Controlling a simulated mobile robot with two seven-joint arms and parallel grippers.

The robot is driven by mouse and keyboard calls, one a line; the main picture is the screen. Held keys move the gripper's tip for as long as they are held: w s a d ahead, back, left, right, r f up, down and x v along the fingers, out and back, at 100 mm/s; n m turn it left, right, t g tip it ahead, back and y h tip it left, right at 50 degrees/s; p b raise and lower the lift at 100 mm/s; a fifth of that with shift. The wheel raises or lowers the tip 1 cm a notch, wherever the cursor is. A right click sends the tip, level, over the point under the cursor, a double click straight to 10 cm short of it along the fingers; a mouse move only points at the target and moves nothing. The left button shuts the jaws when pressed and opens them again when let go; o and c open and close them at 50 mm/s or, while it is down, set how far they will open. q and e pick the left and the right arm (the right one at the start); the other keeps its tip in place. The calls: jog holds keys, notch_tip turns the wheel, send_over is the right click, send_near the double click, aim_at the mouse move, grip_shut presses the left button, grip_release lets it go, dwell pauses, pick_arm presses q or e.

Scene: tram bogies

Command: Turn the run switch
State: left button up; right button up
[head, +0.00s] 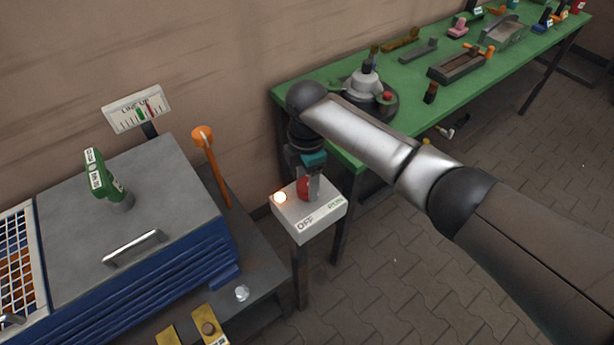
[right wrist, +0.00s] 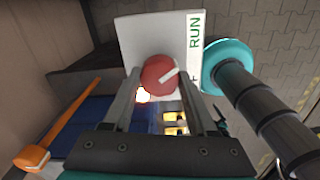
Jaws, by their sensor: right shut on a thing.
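The run switch is a round red knob (head: 303,189) on top of a pale grey box (head: 320,228) on a post. The box is marked OFF on the left and RUN on the right. My right gripper (head: 312,186) is shut on the knob from above. In the right wrist view, its fingers lie on either side of the red knob (right wrist: 158,74). A pale pointer line on the knob slants toward the side with the green RUN lettering (right wrist: 195,32); its exact setting is hard to tell. My left gripper is not in view.
A lit orange-white lamp (head: 280,197) sits beside the knob. At left stands a blue and grey machine (head: 160,195) with a handle, a gauge (head: 137,108) and an orange lever (head: 211,160). A green workbench (head: 330,85) with several parts stands behind my right arm.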

jog(key=m+p, duration=0.1)
jog(key=p, duration=0.1)
jog(key=m+p, duration=0.1)
jog(key=m, duration=0.1)
jog(key=shift+r+p, duration=0.25)
jog(key=shift+p, duration=0.1)
jog(key=m+p, duration=0.2)
jog(key=m, duration=0.2)
jog(key=shift+p, duration=0.4)
jog(key=m+p, duration=0.2)
jog(key=m, duration=0.2)
jog(key=shift+f, duration=0.15)
jog(key=shift+m+p, duration=0.7)
jog(key=shift+m, duration=1.3)
jog(key=o, duration=1.4)
jog(key=shift+c, duration=0.2)
